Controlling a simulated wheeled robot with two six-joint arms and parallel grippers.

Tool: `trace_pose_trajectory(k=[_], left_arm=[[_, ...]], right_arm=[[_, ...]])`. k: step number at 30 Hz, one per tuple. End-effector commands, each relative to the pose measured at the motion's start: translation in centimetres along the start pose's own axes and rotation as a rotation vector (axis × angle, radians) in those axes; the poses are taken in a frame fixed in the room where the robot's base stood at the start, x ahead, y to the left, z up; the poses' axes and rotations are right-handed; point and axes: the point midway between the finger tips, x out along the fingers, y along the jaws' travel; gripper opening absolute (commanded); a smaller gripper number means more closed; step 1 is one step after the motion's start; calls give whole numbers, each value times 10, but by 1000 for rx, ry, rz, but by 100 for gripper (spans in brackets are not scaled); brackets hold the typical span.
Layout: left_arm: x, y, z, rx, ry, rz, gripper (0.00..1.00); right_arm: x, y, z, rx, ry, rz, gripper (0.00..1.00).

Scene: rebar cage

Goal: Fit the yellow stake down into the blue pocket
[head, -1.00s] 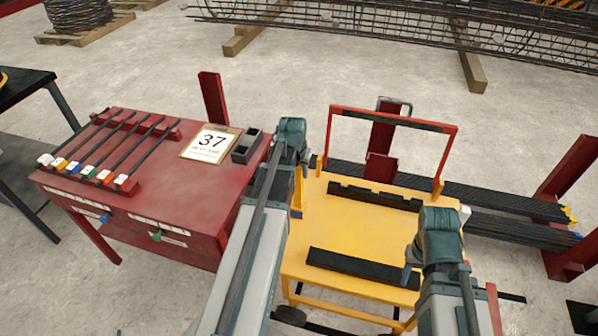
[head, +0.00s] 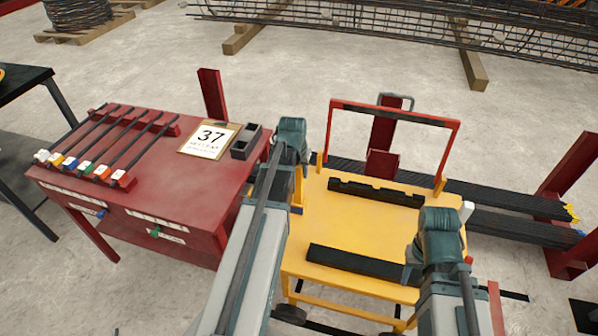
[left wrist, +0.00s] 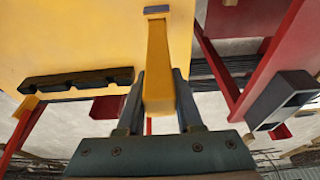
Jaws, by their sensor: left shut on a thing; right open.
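The yellow stake (left wrist: 158,65) stands between the fingers of my left gripper (left wrist: 158,100), which is shut on it.
The yellow cart (head: 350,227) carries black notched bars (head: 375,192) and has a red hoop handle (head: 392,114) at the back. A red table (head: 190,180) with rods, a number 37 card and a black two-part box (head: 246,142) stands close on the left.

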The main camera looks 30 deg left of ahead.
Motion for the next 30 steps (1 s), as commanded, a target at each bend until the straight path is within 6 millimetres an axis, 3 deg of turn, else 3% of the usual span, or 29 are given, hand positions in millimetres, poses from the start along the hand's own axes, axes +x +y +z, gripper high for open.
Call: trace_pose_trajectory(k=[25, 26, 30], left_arm=[[20, 0, 6, 0, 0, 0, 0], [20, 0, 5, 0, 0, 0, 37], [19, 0, 5, 0, 0, 0, 62]], right_arm=[[21, -2, -1, 0, 0, 0, 50], [20, -2, -1, 0, 0, 0, 50], [19, -2, -1, 0, 0, 0, 50]])
